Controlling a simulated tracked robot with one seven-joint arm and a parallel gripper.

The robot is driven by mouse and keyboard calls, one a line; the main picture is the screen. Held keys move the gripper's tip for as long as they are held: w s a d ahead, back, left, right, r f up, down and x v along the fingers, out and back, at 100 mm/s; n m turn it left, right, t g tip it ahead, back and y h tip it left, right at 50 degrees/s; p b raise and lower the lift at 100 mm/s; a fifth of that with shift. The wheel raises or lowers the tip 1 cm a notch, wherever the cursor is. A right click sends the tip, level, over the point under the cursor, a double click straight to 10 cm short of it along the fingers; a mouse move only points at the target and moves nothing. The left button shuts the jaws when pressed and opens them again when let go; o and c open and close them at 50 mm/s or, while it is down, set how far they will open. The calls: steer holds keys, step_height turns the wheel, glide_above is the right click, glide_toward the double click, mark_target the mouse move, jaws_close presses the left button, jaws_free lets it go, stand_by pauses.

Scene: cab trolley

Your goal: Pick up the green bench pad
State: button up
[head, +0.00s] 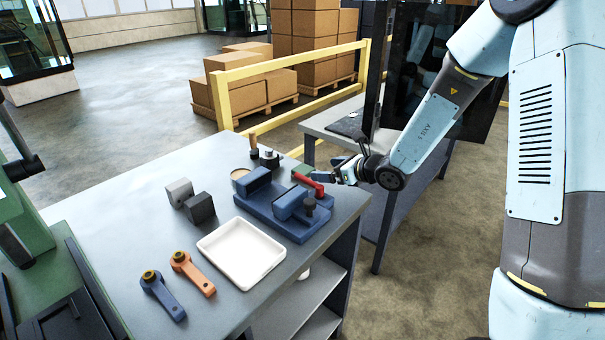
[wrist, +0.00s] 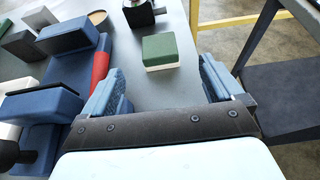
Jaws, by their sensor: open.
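The green bench pad (wrist: 165,49) is a small green block with a pale lower layer. It lies on the grey bench top in the wrist view, ahead of my gripper and between the lines of its two fingers. In the head view the green pad (head: 301,172) shows partly, behind the red part of the blue vise. My gripper (wrist: 163,82) is open and empty, with blue ribbed fingers spread wider than the pad. In the head view my gripper (head: 345,172) is at the right edge of the bench, beside the vise; its fingers are partly hidden.
The blue vise (head: 262,206) with a red handle (head: 308,184) stands close to my gripper's left finger. A white tray (head: 236,262), grey blocks and two levers lie on the bench (head: 118,215). A second table (head: 325,124) stands to the right, across a gap.

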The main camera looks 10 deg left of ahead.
mark_target(304, 169)
steer(key=x, duration=1.1)
steer(key=shift+w+a, duration=0.1)
steer(key=shift+a, duration=0.05)
steer(key=shift+c, duration=0.2)
steer(key=c, duration=1)
